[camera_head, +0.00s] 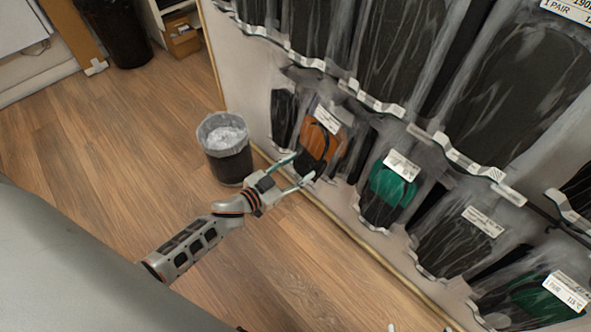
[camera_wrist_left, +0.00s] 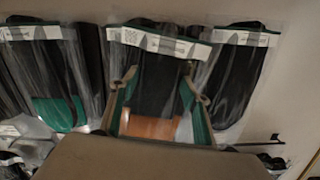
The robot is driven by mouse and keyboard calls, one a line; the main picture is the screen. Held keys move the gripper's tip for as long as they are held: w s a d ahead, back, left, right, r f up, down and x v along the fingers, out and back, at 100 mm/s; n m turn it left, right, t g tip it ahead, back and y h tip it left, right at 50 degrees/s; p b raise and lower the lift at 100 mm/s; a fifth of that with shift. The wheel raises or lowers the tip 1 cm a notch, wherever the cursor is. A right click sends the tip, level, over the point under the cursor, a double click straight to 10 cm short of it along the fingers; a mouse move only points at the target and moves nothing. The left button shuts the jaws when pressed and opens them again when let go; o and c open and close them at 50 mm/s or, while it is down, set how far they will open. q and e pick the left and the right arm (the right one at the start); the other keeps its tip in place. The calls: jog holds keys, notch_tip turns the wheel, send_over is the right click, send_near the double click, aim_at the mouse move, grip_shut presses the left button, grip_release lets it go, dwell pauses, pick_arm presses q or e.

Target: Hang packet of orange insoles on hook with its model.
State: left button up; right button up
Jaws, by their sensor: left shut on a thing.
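The packet of orange insoles (camera_head: 321,138) is a clear bag with black and orange insoles and a white label, at the wall display in the head view. My left gripper (camera_head: 302,168) reaches it from the lower left, its fingers shut on the packet's lower part. In the left wrist view the packet (camera_wrist_left: 152,127) shows its orange patch between the fingers of my left gripper (camera_wrist_left: 160,100). I cannot tell whether the packet hangs on a hook, as its top is crowded by neighbours.
Green-and-black packets (camera_head: 390,190) hang to the right, with larger dark packets above. A dark packet (camera_head: 283,115) hangs just left of the orange one. A lined waste bin (camera_head: 228,165) stands on the floor by the wall. A bare hook (camera_wrist_left: 262,142) shows in the wrist view.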

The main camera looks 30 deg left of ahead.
aim_at(301, 168)
pick_arm(q)
jog(key=shift+x, duration=1)
jog(key=shift+w+d+f+b, duration=0.25)
jog(key=shift+w+b, duration=0.2)
jog(key=shift+w, duration=0.05)
pick_arm(e)
jog(key=shift+w+a+r, duration=0.25)
jog(key=shift+a+r, duration=0.05)
jog(key=shift+a, duration=0.25)
pick_arm(q)
jog(key=shift+f, duration=0.15)
pick_arm(e)
jog(key=shift+f, duration=0.1)
pick_arm(q)
jog(key=o, duration=1.2)
jog(key=shift+s, duration=0.1)
jog(key=v, duration=1.1)
jog(key=shift+s+a, duration=0.15)
jog(key=shift+s, duration=0.2)
